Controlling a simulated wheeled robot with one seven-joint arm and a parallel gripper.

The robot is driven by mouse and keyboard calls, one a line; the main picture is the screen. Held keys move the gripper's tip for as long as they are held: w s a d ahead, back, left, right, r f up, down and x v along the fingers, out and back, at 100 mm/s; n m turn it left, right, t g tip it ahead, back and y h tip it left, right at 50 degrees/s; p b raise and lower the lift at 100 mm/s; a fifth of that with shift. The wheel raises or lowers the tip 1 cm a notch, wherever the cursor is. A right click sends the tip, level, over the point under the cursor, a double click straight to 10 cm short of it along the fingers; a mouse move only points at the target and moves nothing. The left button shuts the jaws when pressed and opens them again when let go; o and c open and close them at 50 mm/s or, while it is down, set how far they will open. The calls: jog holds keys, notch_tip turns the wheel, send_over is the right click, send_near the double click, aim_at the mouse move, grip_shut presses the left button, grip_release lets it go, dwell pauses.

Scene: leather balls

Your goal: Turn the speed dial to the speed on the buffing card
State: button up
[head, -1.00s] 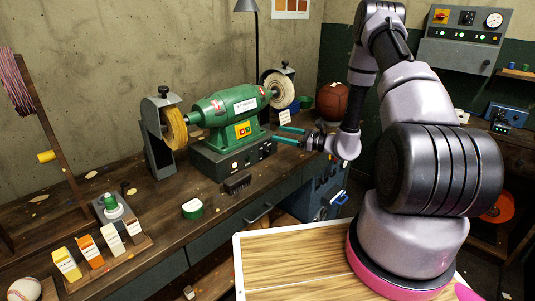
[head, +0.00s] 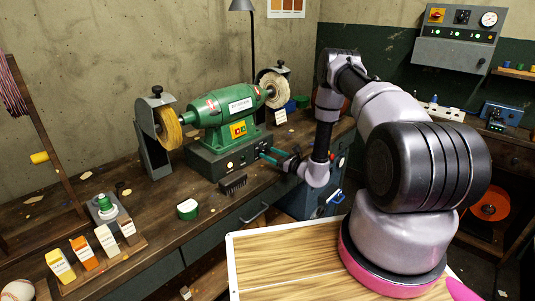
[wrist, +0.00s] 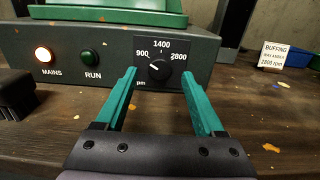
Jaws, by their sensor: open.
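The speed dial (wrist: 159,71) is a black knob on the front of the grey control box (wrist: 60,64), on a plate marked 900, 1400 and 2800. Its white pointer mark points up-left, towards 900. The buffing card (wrist: 275,55) stands on the bench at right and reads 2800 rpm; it also shows in the head view (head: 280,116). My gripper (wrist: 158,74) is open, its green fingers appearing on either side of the dial, nothing held. I cannot tell whether they touch it. In the head view my gripper (head: 267,154) is at the box's front right.
The green buffing machine (head: 228,108) sits on the box between two wheels. A dark brush (head: 233,182) and a green-and-white pot (head: 188,209) lie on the bench in front. The MAINS lamp (wrist: 44,54) glows; the RUN button (wrist: 88,56) is dark green.

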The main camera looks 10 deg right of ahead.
jog(key=shift+x, duration=0.95)
jog(key=shift+c, duration=0.3)
grip_shut()
